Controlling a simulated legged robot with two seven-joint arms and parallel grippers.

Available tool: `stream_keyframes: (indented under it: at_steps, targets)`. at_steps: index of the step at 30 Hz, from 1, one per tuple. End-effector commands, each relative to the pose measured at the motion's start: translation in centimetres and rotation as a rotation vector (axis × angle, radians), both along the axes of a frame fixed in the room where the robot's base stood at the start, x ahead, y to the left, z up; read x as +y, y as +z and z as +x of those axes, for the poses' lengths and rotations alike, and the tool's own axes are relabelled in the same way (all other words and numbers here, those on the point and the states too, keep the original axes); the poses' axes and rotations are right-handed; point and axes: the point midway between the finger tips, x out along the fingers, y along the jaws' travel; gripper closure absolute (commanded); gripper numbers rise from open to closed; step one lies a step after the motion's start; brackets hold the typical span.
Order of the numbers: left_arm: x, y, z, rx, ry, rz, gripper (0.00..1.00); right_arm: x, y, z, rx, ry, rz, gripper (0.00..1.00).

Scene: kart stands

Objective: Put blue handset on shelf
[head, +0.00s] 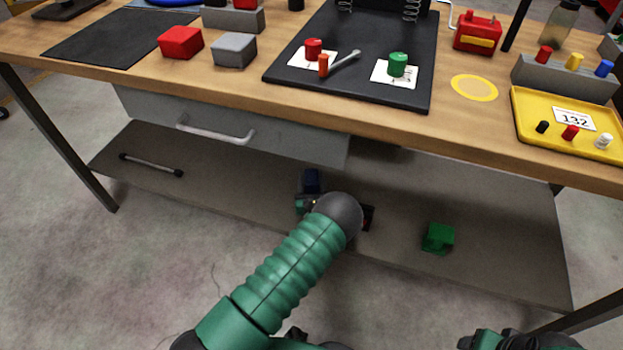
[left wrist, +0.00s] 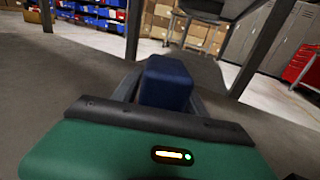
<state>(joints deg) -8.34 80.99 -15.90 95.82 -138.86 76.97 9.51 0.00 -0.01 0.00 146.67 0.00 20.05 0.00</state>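The blue handset (head: 311,181) is low over the lower shelf (head: 230,185), under the table's drawer, partly behind my left arm. My left gripper (head: 309,190) is around it. In the left wrist view the handset (left wrist: 167,82) is a dark blue block between the two grey fingers (left wrist: 166,95), which seem to close on its sides. Whether its underside touches the shelf is hidden. Of my right arm, only dark and green parts show at the bottom right of the head view; its fingers cannot be made out.
A green block (head: 438,238) lies on the shelf at right, and a dark bar (head: 151,165) at left. The drawer (head: 230,130) and tabletop (head: 200,82) overhang the shelf. Shelf room is clear around the bar.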

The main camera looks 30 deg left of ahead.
Motion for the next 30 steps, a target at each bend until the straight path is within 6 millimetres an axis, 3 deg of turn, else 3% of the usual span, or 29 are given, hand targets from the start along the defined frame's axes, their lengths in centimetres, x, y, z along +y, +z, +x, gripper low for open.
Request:
stream_keyframes:
  at_steps: [13, 22, 30]
  targets:
    - [-0.3, 0.4, -0.4, 0.001, -0.001, 0.000, 0.38, 0.0, 0.6, 0.0, 0.000, 0.000, 0.000, 0.35]
    - [-4.5, 0.8, -6.1, 0.005, -0.005, 0.002, 0.38, 0.0, 4.6, 0.0, 0.000, 0.000, 0.000, 0.35]
    - [-6.8, 0.5, -9.6, -0.001, 0.008, -0.001, 0.38, 0.0, 5.9, 0.0, 0.000, 0.000, 0.000, 0.35]
